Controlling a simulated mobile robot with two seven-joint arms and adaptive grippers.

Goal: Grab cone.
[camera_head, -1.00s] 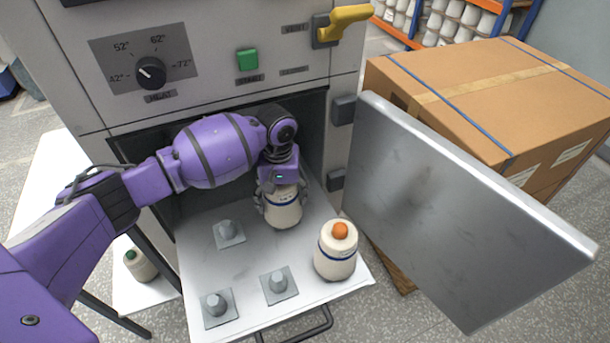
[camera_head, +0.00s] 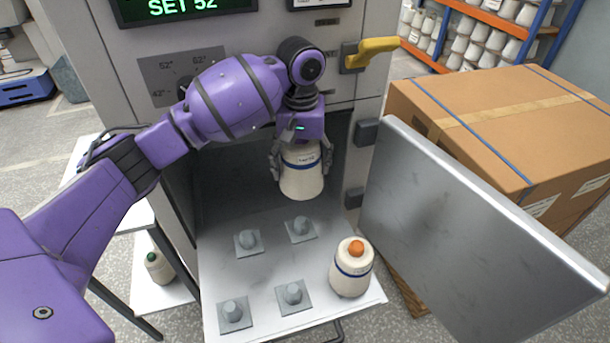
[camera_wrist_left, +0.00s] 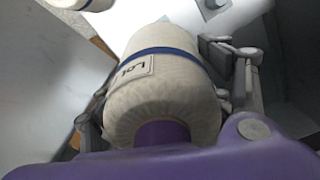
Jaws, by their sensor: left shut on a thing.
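A cream yarn cone (camera_head: 301,178) with a blue band and a label hangs in my left gripper (camera_head: 300,160), above the back of the pulled-out tray (camera_head: 270,262). The fingers are shut around its sides. In the left wrist view the same cone (camera_wrist_left: 165,90) fills the middle, with fingers on both sides. A second cone (camera_head: 351,272) with a blue band and an orange top stands at the tray's right side. Several grey pegs are on the tray and bare, among them a back right peg (camera_head: 300,227) below the held cone. My right gripper is not in view.
The open metal door (camera_head: 470,230) stands to the right of the tray, with a cardboard box (camera_head: 520,120) behind it. A yellow handle (camera_head: 372,50) juts from the machine front. A green-topped cone (camera_head: 158,266) is on a low white shelf at left.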

